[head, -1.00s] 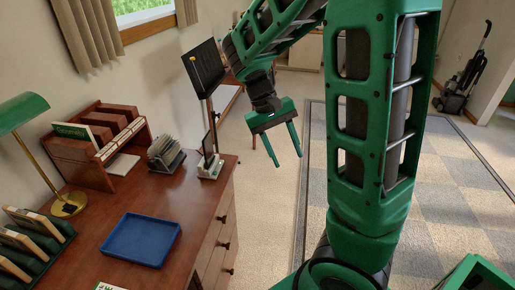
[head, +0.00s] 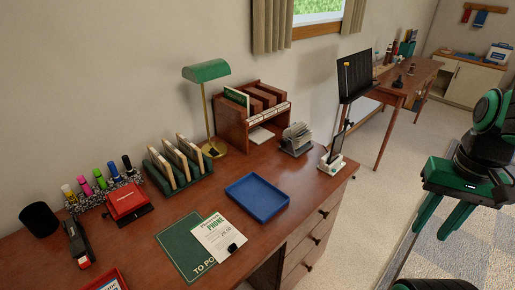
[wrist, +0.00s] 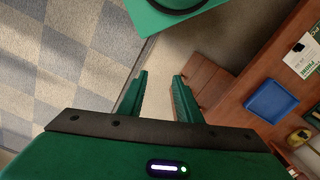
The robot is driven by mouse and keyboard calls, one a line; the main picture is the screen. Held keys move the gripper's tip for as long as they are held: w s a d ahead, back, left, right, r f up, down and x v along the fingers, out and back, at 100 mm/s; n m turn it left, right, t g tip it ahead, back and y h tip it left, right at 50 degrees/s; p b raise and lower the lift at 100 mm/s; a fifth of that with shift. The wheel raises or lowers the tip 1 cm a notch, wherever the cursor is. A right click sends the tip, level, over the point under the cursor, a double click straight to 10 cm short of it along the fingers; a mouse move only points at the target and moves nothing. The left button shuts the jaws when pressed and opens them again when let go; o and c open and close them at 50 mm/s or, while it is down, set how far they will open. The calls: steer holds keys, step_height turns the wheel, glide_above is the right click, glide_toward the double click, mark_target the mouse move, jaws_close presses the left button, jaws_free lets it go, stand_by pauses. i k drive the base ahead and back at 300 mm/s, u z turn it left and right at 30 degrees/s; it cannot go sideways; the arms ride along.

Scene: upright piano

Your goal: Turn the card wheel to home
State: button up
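The card wheel (head: 297,139) is a small rotary card file with pale cards fanned on a dark stand. It stands on the wooden desk (head: 235,177) near its back right in the head view, between the book rack and a small white stand. I cannot read which card is at its front. My green gripper (head: 445,222) is at the right of the head view, out past the desk's right end, apart from the wheel. In the wrist view its two fingers (wrist: 160,97) are spread with nothing between them, over the floor beside the desk drawers.
A blue tray (head: 257,197) lies on the desk in front of the wheel. A white stand with a dark panel (head: 331,161) is right of it, and a black music stand (head: 356,75) rises behind. A green lamp (head: 206,72) and wooden rack (head: 253,110) are to the left.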

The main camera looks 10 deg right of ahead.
mark_target(298, 132)
steer(key=u, duration=3.3)
steer(key=k, duration=1.5)
steer(key=z, duration=1.6)
steer(key=i, duration=0.6)
steer(key=z, duration=0.1)
